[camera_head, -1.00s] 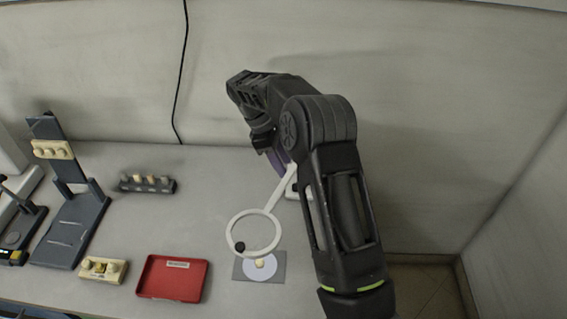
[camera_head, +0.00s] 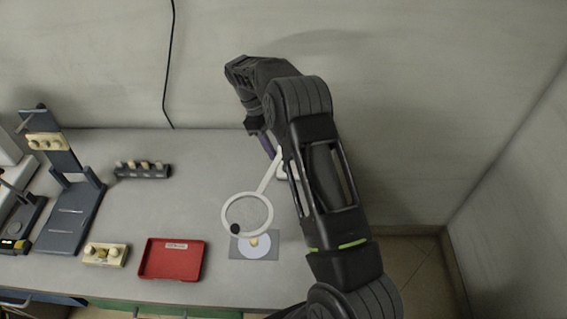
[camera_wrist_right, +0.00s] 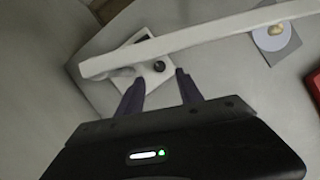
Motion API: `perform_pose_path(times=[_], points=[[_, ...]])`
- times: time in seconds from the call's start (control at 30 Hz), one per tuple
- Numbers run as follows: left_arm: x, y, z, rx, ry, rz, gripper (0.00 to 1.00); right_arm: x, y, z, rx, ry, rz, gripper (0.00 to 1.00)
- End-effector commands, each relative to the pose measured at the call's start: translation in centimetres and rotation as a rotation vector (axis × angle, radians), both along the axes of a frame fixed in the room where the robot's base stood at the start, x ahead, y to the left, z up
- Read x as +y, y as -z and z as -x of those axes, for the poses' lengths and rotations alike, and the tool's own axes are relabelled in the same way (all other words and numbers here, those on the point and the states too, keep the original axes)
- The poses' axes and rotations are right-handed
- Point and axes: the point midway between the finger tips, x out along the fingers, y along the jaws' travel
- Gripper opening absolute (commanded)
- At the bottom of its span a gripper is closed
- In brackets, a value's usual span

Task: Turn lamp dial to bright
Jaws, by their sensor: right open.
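The lamp has a white ring head (camera_head: 228,203) on a slanted white arm (camera_head: 270,172). Its white base (camera_head: 283,175) is mostly hidden behind my right arm in the head view. In the right wrist view the base (camera_wrist_right: 128,68) shows a small dark round dial (camera_wrist_right: 158,66). My right gripper (camera_wrist_right: 160,76) is open and empty, its two purple fingers apart, with the dial just beyond and between their tips. The lamp arm (camera_wrist_right: 200,35) crosses just beyond the fingers. In the head view the right gripper (camera_head: 266,143) is at the table's back, by the lamp. My left gripper is out of view.
A grey plate with a pale disc (camera_head: 254,252) lies below the ring. A red tray (camera_head: 172,260), a cream block with knobs (camera_head: 104,254), a dark rack (camera_head: 143,170) and a blue-grey stand (camera_head: 70,215) are to the left. The wall is close behind.

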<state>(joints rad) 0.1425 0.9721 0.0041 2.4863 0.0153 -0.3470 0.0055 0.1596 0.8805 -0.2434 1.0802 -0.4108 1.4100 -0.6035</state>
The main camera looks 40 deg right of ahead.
Motion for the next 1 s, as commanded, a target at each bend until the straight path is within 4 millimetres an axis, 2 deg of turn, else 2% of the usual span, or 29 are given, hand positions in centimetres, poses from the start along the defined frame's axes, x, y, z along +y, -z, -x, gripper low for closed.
perform_pose_path(times=[0.03, 0.1, 0.27, 0.33, 0.43, 0.77, 1.0], points=[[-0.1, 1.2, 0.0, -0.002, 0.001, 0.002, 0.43, -0.1, 1.2, 0.3, 0.001, 0.003, -0.002, 0.43], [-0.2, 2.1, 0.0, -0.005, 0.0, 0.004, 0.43, -0.3, 2.0, 0.5, -0.002, 0.002, -0.001, 0.43], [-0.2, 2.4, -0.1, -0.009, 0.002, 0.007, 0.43, -0.7, 4.1, 1.5, 0.002, 0.001, -0.001, 0.43], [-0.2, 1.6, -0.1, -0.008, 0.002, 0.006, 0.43, -0.8, 4.5, 1.8, 0.002, 0.0, 0.0, 0.43], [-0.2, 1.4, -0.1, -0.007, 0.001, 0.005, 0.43, -1.0, 5.4, 2.1, 0.001, 0.0, 0.0, 0.43], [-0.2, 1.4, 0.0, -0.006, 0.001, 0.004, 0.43, -1.1, 6.1, 2.3, 0.0, 0.0, 0.001, 0.43], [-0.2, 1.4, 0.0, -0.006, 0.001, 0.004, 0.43, -1.1, 6.1, 2.3, 0.0, 0.0, 0.001, 0.25]])
